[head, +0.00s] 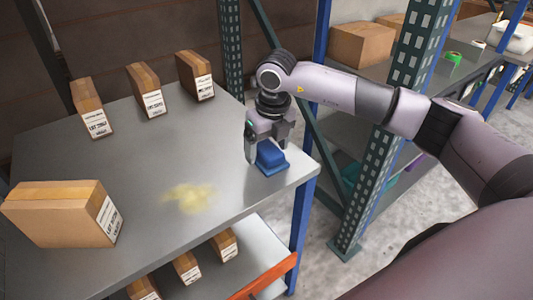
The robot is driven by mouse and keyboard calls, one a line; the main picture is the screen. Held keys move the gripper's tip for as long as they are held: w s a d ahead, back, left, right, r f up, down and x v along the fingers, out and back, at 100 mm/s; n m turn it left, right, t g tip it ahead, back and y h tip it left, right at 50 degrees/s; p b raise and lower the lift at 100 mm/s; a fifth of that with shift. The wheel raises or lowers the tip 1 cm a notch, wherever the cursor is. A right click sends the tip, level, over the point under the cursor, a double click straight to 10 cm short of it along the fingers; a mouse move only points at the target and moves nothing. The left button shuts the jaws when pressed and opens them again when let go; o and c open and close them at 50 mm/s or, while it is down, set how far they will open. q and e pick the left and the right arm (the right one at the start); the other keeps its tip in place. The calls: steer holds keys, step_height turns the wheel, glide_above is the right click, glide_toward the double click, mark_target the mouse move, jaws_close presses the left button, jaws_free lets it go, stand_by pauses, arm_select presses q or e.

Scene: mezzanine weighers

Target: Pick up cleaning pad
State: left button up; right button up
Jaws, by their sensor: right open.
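The blue cleaning pad (271,160) lies near the right edge of the grey shelf top (140,255). It has a raised block on a wider flat base. My right gripper (265,158) points down over the pad, with its jaws open. One finger shows at the pad's left side; the other is partly hidden behind the pad's block. I cannot tell whether the fingers touch the pad. My left gripper is not in view.
A yellowish stain (190,197) marks the shelf top left of the pad. A large carton (62,213) stands at the left, and three small boxes (146,90) stand along the back.

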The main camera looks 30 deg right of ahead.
steer(key=shift+f, duration=0.25)
stand_by(0.5)
steer(key=c, duration=0.9)
